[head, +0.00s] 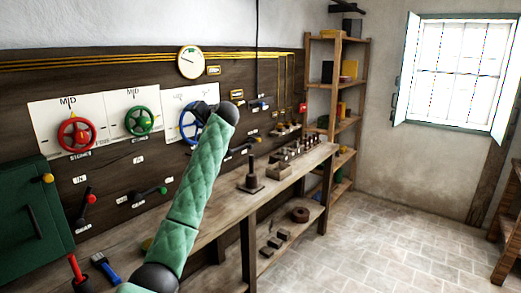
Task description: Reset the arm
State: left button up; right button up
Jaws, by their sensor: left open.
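My left arm, in a quilted green sleeve, rises from the bottom of the head view toward the control board (100,98). My left gripper (203,113) is small and dark, and open, at the arm's far end. It appears in front of the blue handwheel (186,122) and hides part of it. I cannot tell whether it touches the wheel. My right gripper is not in view.
A red handwheel (76,134) and a green handwheel (138,120) are on the board, with a round gauge (191,62) above. Levers line the board over a wooden bench (285,172). A shelf rack (341,95) stands behind.

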pick_arm(q)
jog(key=s+d+r+t+h, duration=0.1)
jog(key=s+d+h, duration=0.3)
jog(key=s, duration=0.2)
jog(key=s+d+f+g+h, duration=0.1)
jog(key=s+d+f+h, duration=0.1)
jog(key=s+f, duration=0.75)
jog(key=s+d+f+g+h, duration=0.1)
jog(key=s+f+h, duration=0.35)
jog(key=f, duration=0.75)
jog(key=s+d+f+g+h, duration=0.1)
jog(key=s+d+f, duration=0.1)
jog(key=s+f, duration=0.75)
jog(key=s+f+g, duration=0.4)
jog(key=s+f, duration=1.4)
jog(key=s, duration=0.4)
jog(key=s+a+f+g, duration=0.1)
jog(key=s+f+g, duration=0.3)
jog(key=s+f, duration=1.4)
jog(key=s, duration=0.4)
jog(key=shift+a+f, duration=0.25)
jog(key=shift+a, duration=0.05)
